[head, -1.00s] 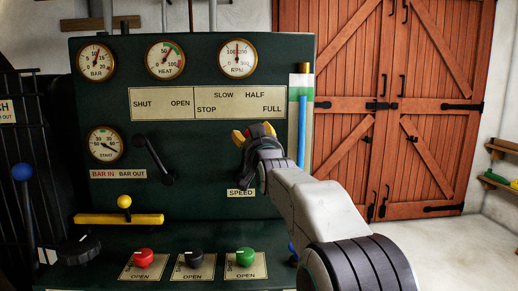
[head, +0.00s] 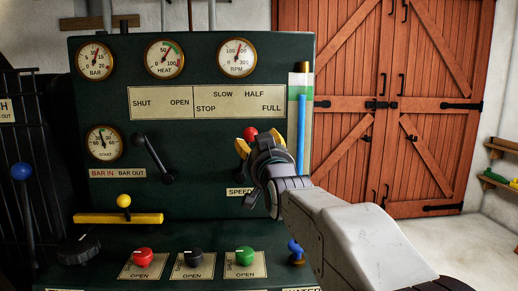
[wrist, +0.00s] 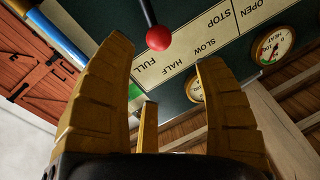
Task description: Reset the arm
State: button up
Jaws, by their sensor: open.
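My gripper (head: 257,147) is open in front of the dark green panel (head: 205,140), its yellow fingers spread. A red ball knob (head: 251,132) shows just beyond the fingers in the head view. In the wrist view the knob (wrist: 160,38) sits on the end of a black lever (wrist: 148,10), in the gap past the fingertips. I see no finger closed on it. My gripper and arm hide the lever's lower part in the head view and partly cover the SPEED label (head: 238,192).
A second black lever (head: 153,155) stands to the left. Below are a yellow bar (head: 118,219) and red (head: 143,257), black (head: 193,257) and green (head: 245,256) knobs. A blue-filled glass tube (head: 302,130) edges the panel. Wooden doors (head: 380,110) stand behind, right.

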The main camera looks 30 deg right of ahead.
jog(key=shift+a, duration=0.1)
dwell(0.3)
jog(key=s+a+f+n+g+y+p, duration=0.1)
jog(key=s+a+g+p, duration=0.3)
jog(key=s+p, duration=0.5)
jog(key=s+a+f+n+g+y+p, duration=0.2)
jog(key=s+g+p, duration=0.4)
jog(key=s, duration=0.6)
jog(key=s+a+f+n+g+y+p, duration=0.1)
jog(key=s+a+f+n+g+p, duration=0.2)
jog(key=s+a+p, duration=0.3)
jog(key=s+g+p, duration=0.1)
jog(key=s+p, duration=0.4)
jog(key=shift+s+a+f+g+y+p, duration=0.2)
jog(key=shift+a+g+y+p, duration=0.1)
jog(key=shift+a+g+y, duration=0.1)
